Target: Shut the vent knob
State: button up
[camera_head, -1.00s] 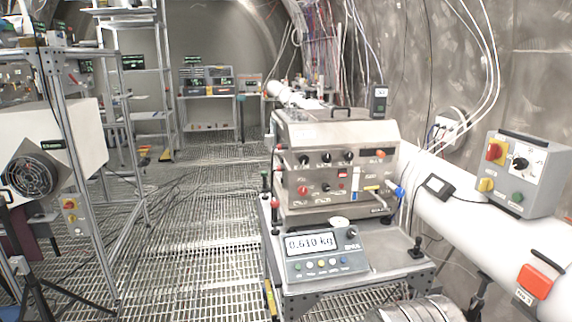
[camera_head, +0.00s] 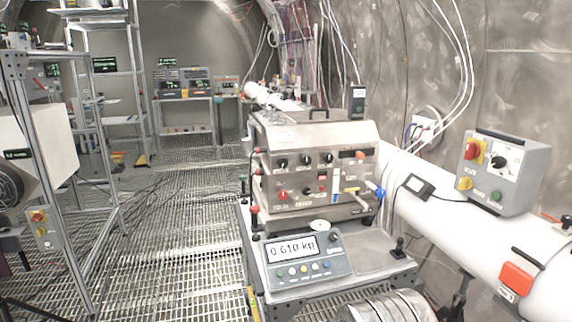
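A steel machine (camera_head: 318,160) with knobs on its front stands on a cart at the centre right. Its upper row has several black knobs (camera_head: 305,160) and an orange one at the right. Its lower row has a red knob (camera_head: 283,194), another black knob (camera_head: 307,191) and a yellow handle (camera_head: 352,191). A blue knob (camera_head: 380,193) sticks out at the right side. The labels are too small to read, so I cannot tell which is the vent knob or how it is set. My gripper is not in view.
A white pipe (camera_head: 450,225) carrying a grey control box (camera_head: 503,172) runs along the right wall. Shelving frames (camera_head: 70,150) stand left. The grated floor (camera_head: 180,230) between is largely clear.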

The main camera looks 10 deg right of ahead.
aim_at(282, 162)
jog(key=i, duration=0.9)
jog(key=u, duration=0.05)
